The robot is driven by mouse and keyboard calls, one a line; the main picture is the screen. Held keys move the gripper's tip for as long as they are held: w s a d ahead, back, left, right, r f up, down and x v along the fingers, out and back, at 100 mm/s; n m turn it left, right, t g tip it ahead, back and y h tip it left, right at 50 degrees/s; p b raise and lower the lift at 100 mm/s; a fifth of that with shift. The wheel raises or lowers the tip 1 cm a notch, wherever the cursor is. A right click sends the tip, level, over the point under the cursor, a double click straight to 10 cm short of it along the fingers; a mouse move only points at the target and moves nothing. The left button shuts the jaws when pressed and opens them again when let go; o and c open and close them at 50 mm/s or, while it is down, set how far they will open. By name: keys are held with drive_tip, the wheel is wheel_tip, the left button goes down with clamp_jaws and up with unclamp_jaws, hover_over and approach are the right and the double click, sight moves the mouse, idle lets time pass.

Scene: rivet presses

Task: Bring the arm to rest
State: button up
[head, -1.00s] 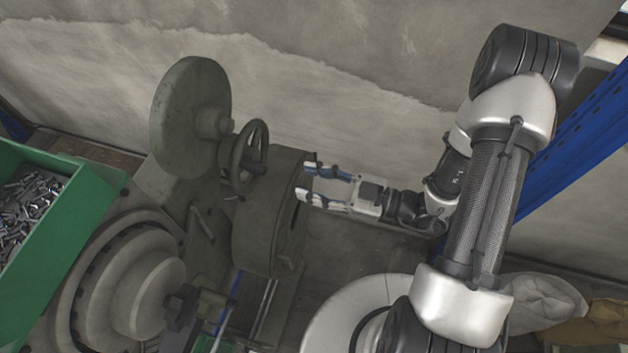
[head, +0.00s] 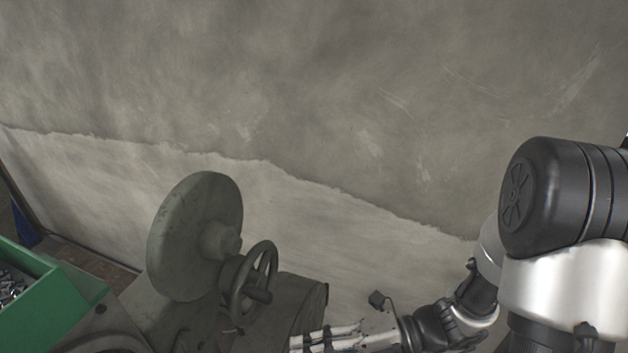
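My arm comes in from the right of the head view, with its elbow high at the right edge and the forearm leading down to the bottom. My gripper (head: 298,344) is at the bottom edge, its fingers pointing left beside the dark body of the rivet press (head: 298,300). The fingers look nearly edge-on and are partly cut off by the frame, so their gap is hidden. No held object shows. I cannot tell whether the fingers touch the press.
The press carries a large round disc (head: 190,240) and a handwheel (head: 252,285) left of my gripper. A green bin (head: 62,300) with small metal parts stands at lower left. A bare wall (head: 330,110) fills the background.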

drive_tip(key=s+d+f+n+h+b, duration=0.35)
drive_tip(key=f+n+b, duration=0.2)
drive_tip(key=n, duration=0.55)
drive_tip(key=s+d+f+n+h+b, duration=0.2)
drive_tip(key=s+f+n+h+b, duration=0.3)
drive_tip(key=n, duration=0.5)
drive_tip(key=w+d+f+n+t+h+b, duration=0.2)
drive_tip(key=d+n+t+h+b, duration=0.4)
drive_tip(key=n, duration=1.1)
drive_tip(key=shift+w+d+b, duration=0.45)
drive_tip(key=shift+d+b, duration=1)
drive_tip(key=shift+b, duration=1.3)
drive_tip(key=shift+h, duration=0.25)
